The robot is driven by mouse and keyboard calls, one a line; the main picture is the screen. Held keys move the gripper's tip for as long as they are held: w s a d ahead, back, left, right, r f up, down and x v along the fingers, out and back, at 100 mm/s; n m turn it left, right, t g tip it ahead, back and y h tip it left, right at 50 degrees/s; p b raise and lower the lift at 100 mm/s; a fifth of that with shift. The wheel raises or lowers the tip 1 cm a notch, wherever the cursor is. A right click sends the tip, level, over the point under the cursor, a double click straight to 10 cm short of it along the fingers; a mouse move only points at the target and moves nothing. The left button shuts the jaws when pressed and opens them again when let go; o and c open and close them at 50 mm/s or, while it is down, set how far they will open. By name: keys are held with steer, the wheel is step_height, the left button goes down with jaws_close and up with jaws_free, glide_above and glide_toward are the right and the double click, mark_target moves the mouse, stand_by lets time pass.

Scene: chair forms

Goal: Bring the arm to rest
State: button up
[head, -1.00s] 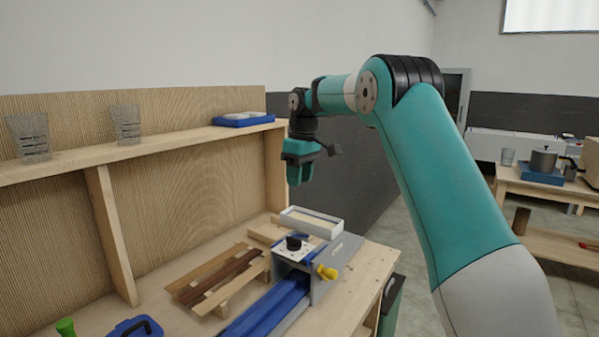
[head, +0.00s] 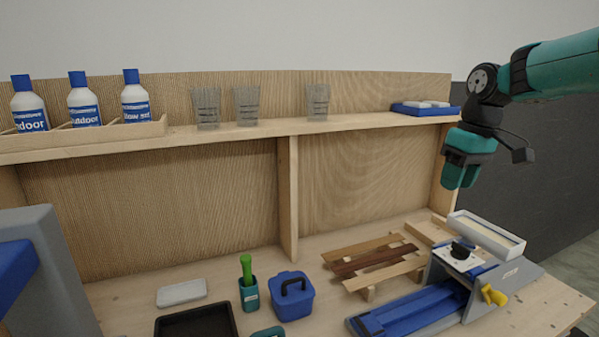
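My gripper (head: 458,178) hangs at the right of the head view, pointing down. It is in the air above the workbench's right end, apart from the shelf and from the things below. Nothing shows below its teal fingers, and from this angle I cannot tell whether they are open or shut. My arm (head: 560,68) comes in from the right edge, with its upper links out of view.
Below my gripper stand a white-rimmed tray (head: 486,236) and a blue and grey jig (head: 415,308). A slatted wooden piece (head: 372,262), a blue box (head: 292,296) and a black tray (head: 195,325) lie leftward. The shelf (head: 270,129) holds bottles (head: 84,100) and glasses (head: 247,105).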

steer(key=s+a+n+y, duration=0.1)
steer(key=s+a, duration=1.2)
steer(key=s, duration=0.2)
steer(key=s+a+f, duration=0.2)
steer(key=s, duration=0.6)
steer(key=s+a+f+n+y, duration=0.1)
steer(key=s+a+f, duration=0.1)
steer(key=s, duration=0.6)
steer(key=shift+a+f+g+y, duration=0.3)
steer(key=shift+a+f, duration=0.1)
steer(key=shift+f, duration=0.3)
